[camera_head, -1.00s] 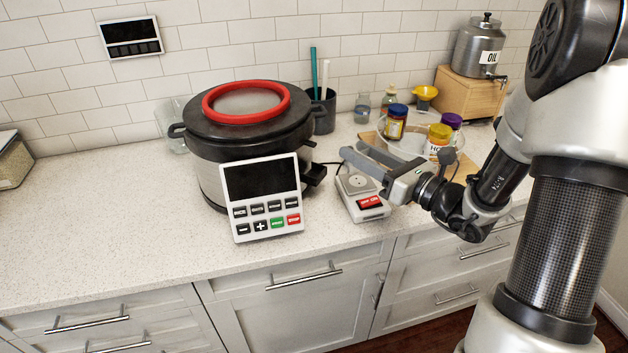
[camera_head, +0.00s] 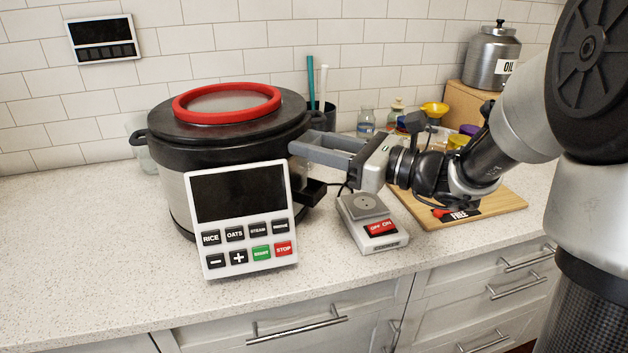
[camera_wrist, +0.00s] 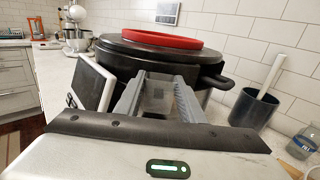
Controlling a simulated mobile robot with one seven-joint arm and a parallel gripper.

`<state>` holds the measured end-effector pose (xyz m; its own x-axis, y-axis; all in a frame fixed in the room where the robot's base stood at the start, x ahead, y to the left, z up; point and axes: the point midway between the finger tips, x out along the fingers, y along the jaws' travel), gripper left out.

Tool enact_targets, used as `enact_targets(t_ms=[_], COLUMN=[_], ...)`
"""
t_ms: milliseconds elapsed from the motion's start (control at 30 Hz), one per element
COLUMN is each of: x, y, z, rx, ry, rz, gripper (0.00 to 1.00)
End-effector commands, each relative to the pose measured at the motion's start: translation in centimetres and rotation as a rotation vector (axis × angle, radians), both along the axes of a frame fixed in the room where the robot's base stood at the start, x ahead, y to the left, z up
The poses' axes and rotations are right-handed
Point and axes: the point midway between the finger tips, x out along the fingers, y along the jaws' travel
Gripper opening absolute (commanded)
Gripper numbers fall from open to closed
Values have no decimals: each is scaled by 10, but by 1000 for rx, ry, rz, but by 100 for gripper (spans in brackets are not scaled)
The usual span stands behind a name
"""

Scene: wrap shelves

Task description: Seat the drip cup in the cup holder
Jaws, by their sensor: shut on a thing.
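The drip cup (camera_wrist: 158,98) is a small, translucent grey cup between the fingers of my gripper (camera_wrist: 162,80) in the wrist view. In the head view my gripper (camera_head: 306,144) reaches left to the right side of the big rice cooker (camera_head: 178,190), just below its side handle. The cup itself cannot be made out there. A black bracket, apparently the cup holder (camera_head: 313,193), juts from the cooker's lower right side, below my fingers. The holder is hidden in the wrist view, so I cannot tell whether the cup touches it.
The control panel (camera_head: 240,218) stands in front of the cooker. A power outlet box (camera_head: 371,222) sits right of it, below my gripper. A wooden board (camera_head: 480,207) lies further right. A dark utensil cup (camera_wrist: 254,108) stands behind. The left counter is clear.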

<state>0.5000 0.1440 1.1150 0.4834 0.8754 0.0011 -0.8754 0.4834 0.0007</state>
Motion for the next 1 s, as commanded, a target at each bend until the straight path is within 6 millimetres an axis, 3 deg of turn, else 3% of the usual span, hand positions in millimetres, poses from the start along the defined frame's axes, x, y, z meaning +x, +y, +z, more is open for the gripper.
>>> enact_targets(t_ms=[33, 267, 533, 933, 967, 1000], x=[0, 0, 0, 0, 0, 0], y=[0, 0, 0, 0, 0, 0], z=[-12, -27, -66, -71, -70, -69], rx=[1, 0, 2, 1, 1, 1], ry=[4, 1, 1, 0, 0, 0], rz=[0, -1, -1, -1, -1, -1], gripper=[14, 14, 14, 14, 39, 46])
